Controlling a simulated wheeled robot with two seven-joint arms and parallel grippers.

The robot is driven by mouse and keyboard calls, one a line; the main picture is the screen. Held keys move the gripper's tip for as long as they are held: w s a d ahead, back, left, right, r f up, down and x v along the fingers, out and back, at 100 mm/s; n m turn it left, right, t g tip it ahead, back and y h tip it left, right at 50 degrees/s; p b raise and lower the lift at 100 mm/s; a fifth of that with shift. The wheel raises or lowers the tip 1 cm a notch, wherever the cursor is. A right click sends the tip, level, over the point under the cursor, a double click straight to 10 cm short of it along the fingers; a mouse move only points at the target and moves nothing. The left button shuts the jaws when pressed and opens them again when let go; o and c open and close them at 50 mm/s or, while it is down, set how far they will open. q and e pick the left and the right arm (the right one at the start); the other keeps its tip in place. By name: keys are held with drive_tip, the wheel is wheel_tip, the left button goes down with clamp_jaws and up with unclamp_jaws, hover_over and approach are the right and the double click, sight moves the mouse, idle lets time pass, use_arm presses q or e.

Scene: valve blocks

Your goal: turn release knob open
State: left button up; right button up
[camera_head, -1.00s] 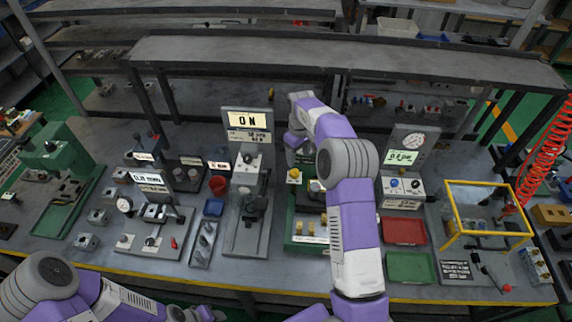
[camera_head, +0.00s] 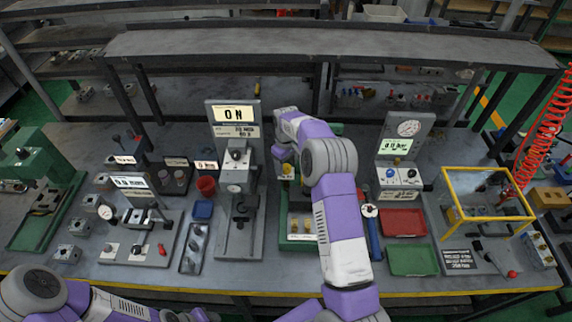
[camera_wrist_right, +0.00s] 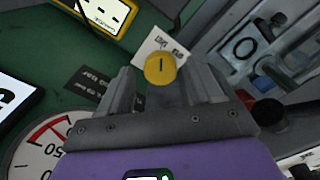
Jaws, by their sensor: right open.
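A round yellow knob (camera_wrist_right: 160,68) with a dark slot line shows in the right wrist view, beside a white label on a green panel. My right gripper (camera_wrist_right: 165,85) is open, with one finger on each side of the knob in that view; I cannot tell whether they touch it. In the head view my right gripper (camera_head: 284,154) is over the back of the green fixture (camera_head: 284,228), near a small yellow part (camera_head: 287,170). My left arm (camera_head: 75,300) is at the bottom left; its gripper is mostly cut off by the frame's lower edge.
A grey ON station (camera_head: 233,112) stands left of the fixture. Right of it are a red tray (camera_head: 403,222), a green tray (camera_head: 412,260) and a yellow frame (camera_head: 450,205). In the wrist view a gauge (camera_wrist_right: 45,145) and a yellow-framed display (camera_wrist_right: 103,14) lie close by.

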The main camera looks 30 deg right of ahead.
drive_tip(key=shift+s+f, duration=0.1)
drive_tip(key=shift+f, duration=0.1)
drive_tip(key=shift+c, duration=0.2)
drive_tip(key=c, duration=1)
